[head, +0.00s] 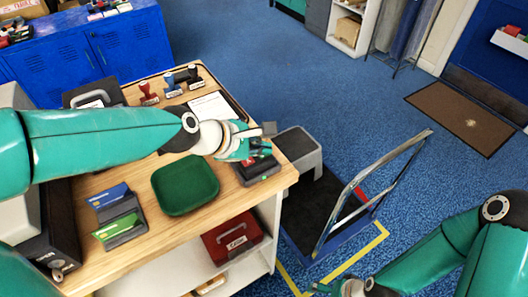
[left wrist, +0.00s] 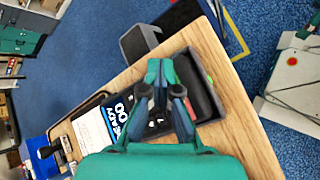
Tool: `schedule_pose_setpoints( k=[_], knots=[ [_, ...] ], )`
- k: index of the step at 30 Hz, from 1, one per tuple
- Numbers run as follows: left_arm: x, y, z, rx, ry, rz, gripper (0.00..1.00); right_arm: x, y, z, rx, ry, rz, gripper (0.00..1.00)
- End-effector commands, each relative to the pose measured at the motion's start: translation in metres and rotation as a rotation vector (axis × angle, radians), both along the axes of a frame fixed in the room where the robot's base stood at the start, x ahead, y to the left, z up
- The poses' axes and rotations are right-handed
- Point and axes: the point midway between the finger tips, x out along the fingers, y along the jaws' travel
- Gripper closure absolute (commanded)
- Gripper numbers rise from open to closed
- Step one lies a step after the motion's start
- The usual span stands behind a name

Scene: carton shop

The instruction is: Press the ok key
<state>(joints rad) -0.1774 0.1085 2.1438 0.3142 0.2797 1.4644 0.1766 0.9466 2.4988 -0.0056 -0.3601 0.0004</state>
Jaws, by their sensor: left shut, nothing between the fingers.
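A dark card terminal (head: 258,170) sits at the right corner of the wooden counter (head: 225,213), with a small green spot on its front. My left gripper (head: 262,146) is over it, fingers together and empty. In the left wrist view, the shut fingertips (left wrist: 160,72) are over the terminal's dark body (left wrist: 203,95). A lit blue screen (left wrist: 121,112) reading "READY" is beside them, and dark keys show partly below. The ok key cannot be made out; the fingers hide part of the keypad. I cannot tell whether the fingertips touch it. My right gripper (head: 340,288) is low at the bottom edge, partly cut off.
A green tray (head: 185,185) and a card holder (head: 120,222) with blue and green cards stand on the counter. Stamps (head: 172,84) and a paper sheet (head: 211,106) are at the back. A grey step (head: 298,147) and a trolley (head: 330,200) stand on the floor to the right.

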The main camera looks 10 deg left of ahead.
Motion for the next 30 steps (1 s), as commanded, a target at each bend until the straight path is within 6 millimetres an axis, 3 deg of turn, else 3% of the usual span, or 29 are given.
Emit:
schedule_pose_setpoints(
  k=[15, 30],
  knots=[
    [0.0, 0.0, 0.017, 0.0, 0.002, 0.0, 1.0, 0.0, 0.0, 0.019, 0.0, 0.0, 0.0, 0.0],
    [0.0, 0.0, 0.023, 0.0, 0.001, 0.0, 1.0, 0.0, 0.0, 0.025, 0.0, 0.0, 0.0, 0.0]
  ],
)
